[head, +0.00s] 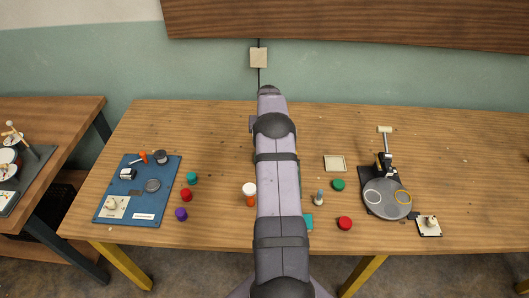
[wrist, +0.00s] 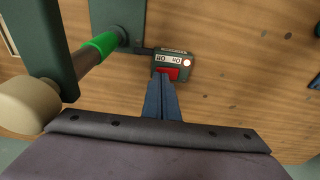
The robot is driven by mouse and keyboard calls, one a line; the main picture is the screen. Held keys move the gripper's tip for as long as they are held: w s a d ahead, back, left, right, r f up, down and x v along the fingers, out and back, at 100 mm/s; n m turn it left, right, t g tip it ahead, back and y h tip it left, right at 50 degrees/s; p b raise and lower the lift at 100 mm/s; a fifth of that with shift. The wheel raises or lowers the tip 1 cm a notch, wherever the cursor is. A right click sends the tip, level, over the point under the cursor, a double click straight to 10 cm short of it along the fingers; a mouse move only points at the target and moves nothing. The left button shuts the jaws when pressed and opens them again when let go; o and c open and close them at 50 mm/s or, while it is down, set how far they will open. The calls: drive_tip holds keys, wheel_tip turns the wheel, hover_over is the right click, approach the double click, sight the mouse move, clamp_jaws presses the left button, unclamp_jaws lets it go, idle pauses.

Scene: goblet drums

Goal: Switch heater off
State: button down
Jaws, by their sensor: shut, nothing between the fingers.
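A small dark green switch box (wrist: 186,63) lies on the wooden table in the wrist view. It has a red switch (wrist: 172,73), white label patches and a pale round spot. My gripper (wrist: 162,77) is shut and empty. Its dark blue fingertips are right at the near edge of the red switch; I cannot tell whether they touch it or which way the switch is set. Beside the box stands a dark green metal device (wrist: 45,40) with a green-sleeved rod (wrist: 98,48). In the head view my arm hides the gripper and the switch box.
A beige knob (wrist: 28,105) sits close on the gripper's left. In the head view, a blue board (head: 128,205) with parts is at left, a round grey plate device (head: 387,198) at right. Red (head: 344,223) and green (head: 338,185) round pieces lie between.

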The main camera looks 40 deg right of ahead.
drive_tip(key=shift+f+b, duration=0.4)
drive_tip(key=shift+f, duration=0.15)
drive_tip(key=shift+r, duration=0.15)
drive_tip(key=shift+r+p, duration=2)
drive_tip(key=shift+r, duration=1.4)
